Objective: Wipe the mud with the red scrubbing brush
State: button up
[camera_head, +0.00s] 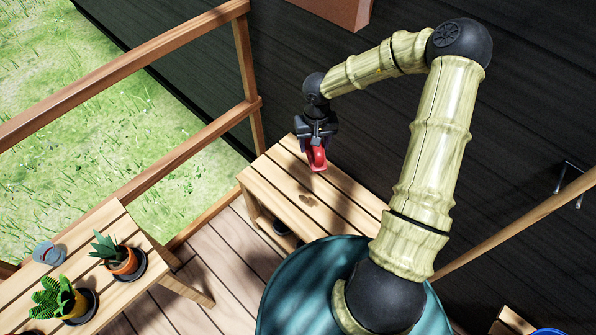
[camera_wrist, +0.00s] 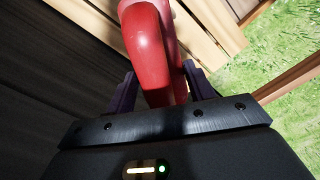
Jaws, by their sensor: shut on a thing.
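My gripper (camera_head: 317,140) is shut on the red scrubbing brush (camera_head: 317,158), which hangs below it over the slatted wooden bench (camera_head: 280,172). In the wrist view the brush's red handle (camera_wrist: 147,45) sits between the two fingers of my gripper (camera_wrist: 163,88). A small brown mud patch (camera_head: 307,200) lies on the bench, below the brush in the head view. The brush appears above the bench; I cannot tell whether it touches. The brush's bristles are not clearly visible.
A dark plank wall (camera_head: 330,80) stands behind the bench. A wooden railing (camera_head: 170,155) runs along the left, with grass beyond. A low table (camera_head: 95,240) at lower left holds potted plants (camera_head: 122,260) and a glass (camera_head: 48,254). Dark items sit under the bench.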

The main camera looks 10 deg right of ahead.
jog(key=shift+a+f, duration=0.25)
jog(key=shift+a, duration=0.05)
jog(key=a+f+m+p, duration=0.4)
jog(key=f+m, duration=0.6)
jog(key=f, duration=0.3)
jog(key=shift+s+a+m+p, duration=0.2)
jog(key=shift+s+m+p, duration=0.1)
jog(key=shift+s+p, duration=0.1)
